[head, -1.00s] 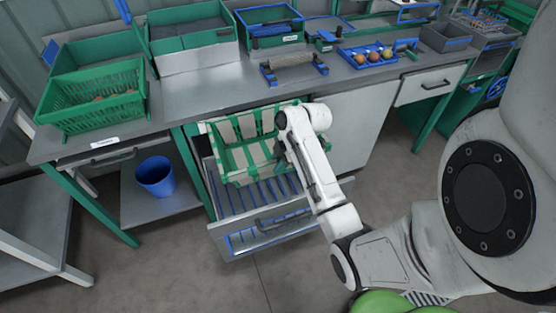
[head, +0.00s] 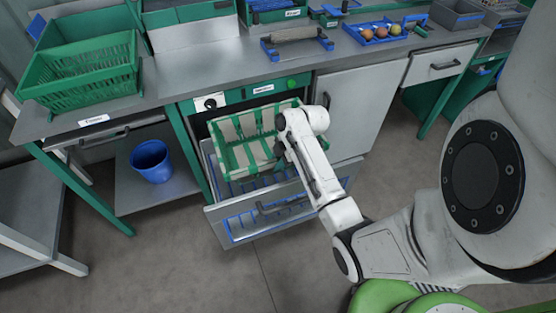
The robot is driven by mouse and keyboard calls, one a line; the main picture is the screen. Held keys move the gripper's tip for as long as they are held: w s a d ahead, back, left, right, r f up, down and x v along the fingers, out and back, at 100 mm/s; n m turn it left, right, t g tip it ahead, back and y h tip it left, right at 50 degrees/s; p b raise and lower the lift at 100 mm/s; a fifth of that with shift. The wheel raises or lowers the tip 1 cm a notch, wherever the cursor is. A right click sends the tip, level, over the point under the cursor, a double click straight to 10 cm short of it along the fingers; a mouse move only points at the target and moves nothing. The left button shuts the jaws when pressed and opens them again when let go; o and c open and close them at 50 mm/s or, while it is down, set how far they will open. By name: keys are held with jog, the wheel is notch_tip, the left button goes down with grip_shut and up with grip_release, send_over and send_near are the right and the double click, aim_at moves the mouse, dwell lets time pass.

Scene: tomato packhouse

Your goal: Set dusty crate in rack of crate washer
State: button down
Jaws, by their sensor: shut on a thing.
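The dusty crate (head: 232,157), green with beige dusty patches, is tilted in view at the open front of the crate washer (head: 237,95). My gripper (head: 281,150) is shut on the crate's right side; its fingertips are mostly hidden by my wrist. The washer's rack (head: 262,222), a pulled-out drawer with blue bars, lies below the crate. The crate overlaps the rear of the rack in this view; I cannot tell whether its base touches the bars.
The worktop above holds a green basket (head: 82,77), a roller stand (head: 297,43) and a blue tray of tomatoes (head: 382,32). A blue bucket (head: 151,162) stands on a low shelf at left. The floor before the rack is clear.

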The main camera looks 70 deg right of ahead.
notch_tip(320, 180, down, 14)
jog(key=b, duration=1)
jog(key=shift+f, duration=0.15)
jog(key=shift+f+b, duration=0.35)
jog(key=shift+f, duration=0.15)
dwell(1.2)
jog(key=c, duration=0.8)
grip_release()
jog(key=shift+c, duration=1.7)
notch_tip(320, 180, up, 15)
jog(key=p, duration=1.4)
